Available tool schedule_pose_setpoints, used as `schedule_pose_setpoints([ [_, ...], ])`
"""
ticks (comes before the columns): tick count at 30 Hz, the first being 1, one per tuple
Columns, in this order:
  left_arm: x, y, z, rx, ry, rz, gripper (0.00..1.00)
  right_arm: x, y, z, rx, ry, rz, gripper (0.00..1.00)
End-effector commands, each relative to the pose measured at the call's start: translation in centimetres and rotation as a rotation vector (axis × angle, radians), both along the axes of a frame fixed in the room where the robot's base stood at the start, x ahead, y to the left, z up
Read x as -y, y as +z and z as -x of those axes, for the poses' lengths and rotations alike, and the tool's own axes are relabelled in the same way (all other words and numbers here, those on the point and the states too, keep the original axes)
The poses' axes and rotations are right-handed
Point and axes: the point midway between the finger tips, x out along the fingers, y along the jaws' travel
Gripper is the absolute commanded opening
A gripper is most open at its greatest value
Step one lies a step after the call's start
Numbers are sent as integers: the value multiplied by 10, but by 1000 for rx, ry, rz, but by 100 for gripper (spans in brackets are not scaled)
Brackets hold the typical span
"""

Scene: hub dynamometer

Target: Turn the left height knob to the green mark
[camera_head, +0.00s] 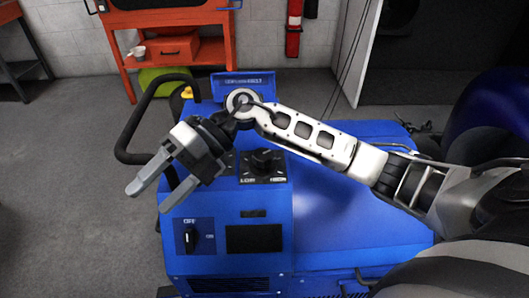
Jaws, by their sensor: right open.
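A blue machine (340,215) with a control top fills the middle of the view. A black knob (263,158) sits on a dark labelled plate on it. Another dark plate (229,162) lies just left of that one. It is mostly covered by my right gripper, so any knob there is hidden. I cannot make out a green mark on either plate. My right gripper (148,199) is open and empty, its fingers pointing down and left over the machine's left edge. My left gripper is not in view.
A black handle bar (130,132) loops out at the machine's left. A smaller switch (192,238) and a dark display (254,239) are on the front. Floor at left is clear.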

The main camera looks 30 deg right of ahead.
Motion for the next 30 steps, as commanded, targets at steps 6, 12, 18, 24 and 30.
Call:
schedule_pose_setpoints([
  [6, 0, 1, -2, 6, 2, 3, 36, 154, 11, -58, 113, -33, 814, 66],
  [12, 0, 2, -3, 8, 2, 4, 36, 236, 50, -69, 63, -168, 1149, 66],
  [18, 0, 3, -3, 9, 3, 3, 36, 248, 41, -68, 45, -191, 1196, 66],
  [24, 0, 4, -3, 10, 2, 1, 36, 247, 1, -67, 44, -186, 1195, 66],
  [30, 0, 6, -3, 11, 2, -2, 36, 247, -42, -67, 46, -186, 1191, 66],
])
